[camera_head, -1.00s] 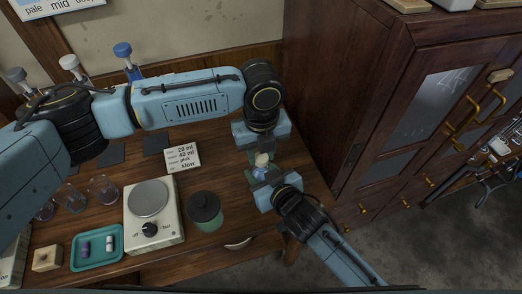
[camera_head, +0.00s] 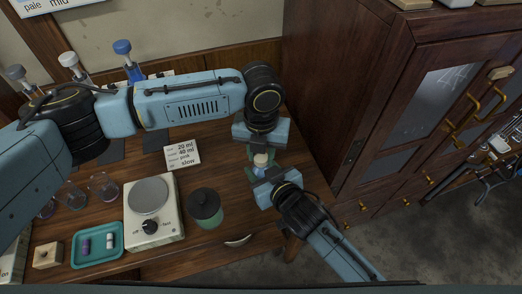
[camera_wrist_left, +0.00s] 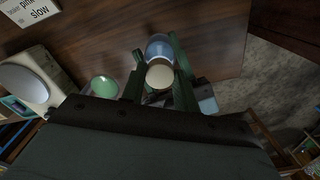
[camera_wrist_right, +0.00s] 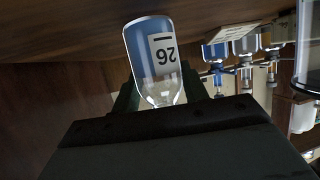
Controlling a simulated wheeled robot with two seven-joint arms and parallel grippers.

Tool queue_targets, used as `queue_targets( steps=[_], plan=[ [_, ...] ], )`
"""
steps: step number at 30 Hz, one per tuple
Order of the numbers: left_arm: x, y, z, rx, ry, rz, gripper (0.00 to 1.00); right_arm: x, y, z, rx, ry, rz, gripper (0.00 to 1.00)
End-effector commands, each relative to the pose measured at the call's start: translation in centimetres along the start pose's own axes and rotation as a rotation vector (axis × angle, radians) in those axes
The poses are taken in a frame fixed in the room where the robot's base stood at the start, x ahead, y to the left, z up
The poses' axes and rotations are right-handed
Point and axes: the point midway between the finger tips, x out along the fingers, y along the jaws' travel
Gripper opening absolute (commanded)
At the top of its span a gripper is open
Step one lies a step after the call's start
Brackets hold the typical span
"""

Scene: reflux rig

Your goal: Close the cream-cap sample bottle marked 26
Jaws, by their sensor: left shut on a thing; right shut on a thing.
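The sample bottle (camera_wrist_right: 148,52) has a white label reading 26, upside down in the right wrist view, and blue contents. My right gripper (camera_head: 262,175) is shut on the bottle, with a finger on either side of its body. The cream cap (camera_wrist_left: 160,75) sits between the green fingers of my left gripper (camera_wrist_left: 158,72), which is shut on it. In the head view the cap (camera_head: 261,160) is right at the bottle's top, below the left gripper. I cannot tell whether it is seated on the neck. The cap is out of sight in the right wrist view.
A note card (camera_head: 182,155) lies behind. A tall wooden cabinet (camera_head: 370,110) stands close on the right.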

Motion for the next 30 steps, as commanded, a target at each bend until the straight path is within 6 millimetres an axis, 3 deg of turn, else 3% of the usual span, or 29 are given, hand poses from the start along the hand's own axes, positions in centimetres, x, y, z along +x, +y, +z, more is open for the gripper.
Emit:
queue_targets(
  steps=[9,13,18,27,28,30],
  plan=[
    [-0.03,-0.12,0.0,0.617,-0.001,0.0,0.1,0.0,0.01,0.04,0.0,-0.001,0.0,0.0],
    [-0.03,-0.16,-0.01,0.81,-0.002,0.0,0.1,0.0,0.01,0.04,0.0,-0.001,0.0,0.0],
    [-0.02,-0.18,-0.03,0.926,-0.001,-0.001,0.1,0.0,0.01,0.04,0.0,-0.001,0.0,0.0],
    [-0.03,-0.19,-0.04,0.934,-0.002,-0.001,0.1,0.0,0.0,0.05,0.0,-0.001,0.0,0.0],
    [-0.03,-0.19,-0.04,0.933,-0.002,-0.001,0.34,0.0,0.0,0.05,0.0,-0.001,0.0,0.0],
    [-0.03,-0.18,-0.04,0.933,-0.001,-0.001,0.43,0.0,0.0,0.05,0.0,-0.001,0.0,0.0]
  ],
)
